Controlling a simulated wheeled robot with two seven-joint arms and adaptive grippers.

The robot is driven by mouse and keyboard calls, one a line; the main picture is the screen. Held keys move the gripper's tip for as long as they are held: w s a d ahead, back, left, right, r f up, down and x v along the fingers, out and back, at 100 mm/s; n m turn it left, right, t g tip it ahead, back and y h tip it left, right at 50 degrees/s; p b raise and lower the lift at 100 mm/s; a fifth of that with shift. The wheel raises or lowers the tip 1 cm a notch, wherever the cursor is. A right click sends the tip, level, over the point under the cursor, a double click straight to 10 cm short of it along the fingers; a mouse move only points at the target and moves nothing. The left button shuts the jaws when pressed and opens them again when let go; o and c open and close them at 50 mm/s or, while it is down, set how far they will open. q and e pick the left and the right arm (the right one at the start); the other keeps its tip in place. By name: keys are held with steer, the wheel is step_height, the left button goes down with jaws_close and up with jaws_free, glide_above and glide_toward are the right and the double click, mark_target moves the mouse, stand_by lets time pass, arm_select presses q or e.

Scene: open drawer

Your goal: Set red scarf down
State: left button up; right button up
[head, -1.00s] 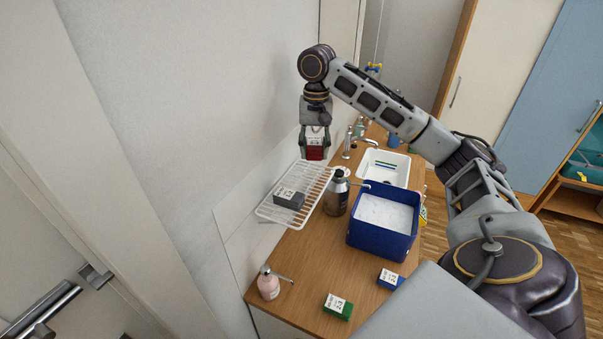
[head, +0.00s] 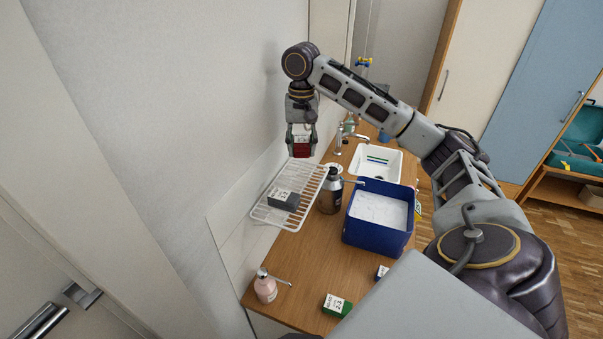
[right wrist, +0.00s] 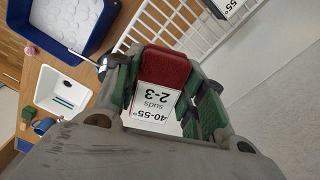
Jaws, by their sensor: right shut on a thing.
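The red scarf (head: 302,149) is a small folded red block with a white label. My right gripper (head: 302,155) is shut on it and holds it pointing down at the far end of the white wire rack (head: 309,176). In the right wrist view the red scarf (right wrist: 165,67) sits between the green finger pads, its label reading "40-55° suds 2-3". The rack wires show beyond it; the gap between scarf and rack is hard to tell. A dark grey labelled block (head: 284,201) lies on the rack. My left gripper is not in view.
A dark bottle (head: 329,192) stands right beside the rack. A blue tub (head: 376,238) of suds and a white sink (head: 392,166) are to the right. A pink soap bottle (head: 265,289) and a green block (head: 336,305) stand near the front. The wall is close on the left.

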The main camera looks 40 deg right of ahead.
steer(key=shift+f, duration=2.7)
steer(key=shift+f, duration=0.1)
steer(key=shift+f+p, duration=0.4)
steer(key=shift+f, duration=1.4)
steer(key=shift+f, duration=0.1)
steer(key=o, duration=1)
step_height(320, 180, up, 8)
steer(key=shift+b, duration=0.5)
step_height(320, 180, up, 4)
steer(key=p, duration=0.1)
glide_above(302, 179)
